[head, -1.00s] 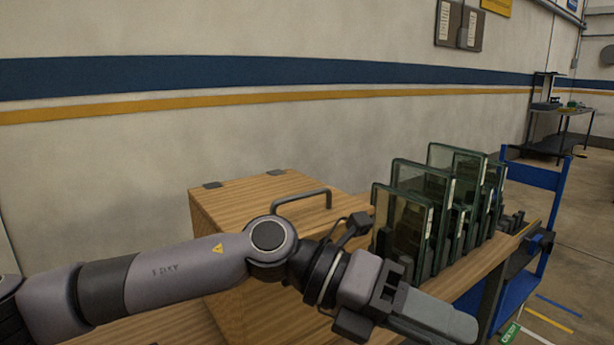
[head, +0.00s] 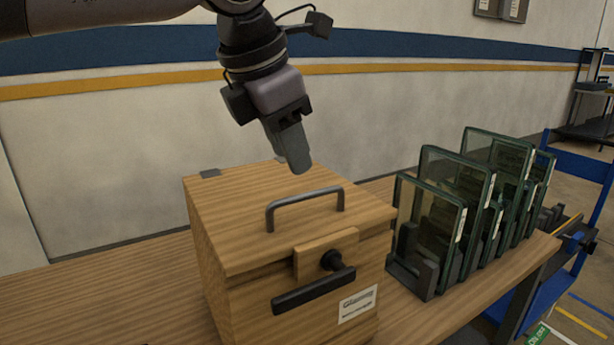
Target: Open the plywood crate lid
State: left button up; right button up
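The plywood crate (head: 235,290) stands on the wooden bench with its lid (head: 235,215) shut. A dark bar handle (head: 305,198) arches over the lid near its front edge. On the front are a wooden block with a black knob (head: 331,260), a dark bar (head: 313,290) and a white label (head: 357,304). My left gripper (head: 298,160) hangs above the lid, pointing down, and appears above and behind the bar handle, apart from it. Its fingers overlap from this side, so I cannot tell whether it is open. My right gripper is not in view.
Glass panes in dark racks (head: 470,205) stand close to the right of the crate. The bench (head: 95,295) is clear to the left. A wall (head: 100,160) rises behind. A blue cart frame (head: 575,165) is at the right.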

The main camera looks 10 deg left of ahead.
aim_at(306, 194)
pick_arm(q)
jog(key=p+x, duration=0.1)
jog(key=x, duration=0.5)
jog(key=shift+d+f, duration=0.1)
jog(key=shift+f, duration=0.3)
grip_shut()
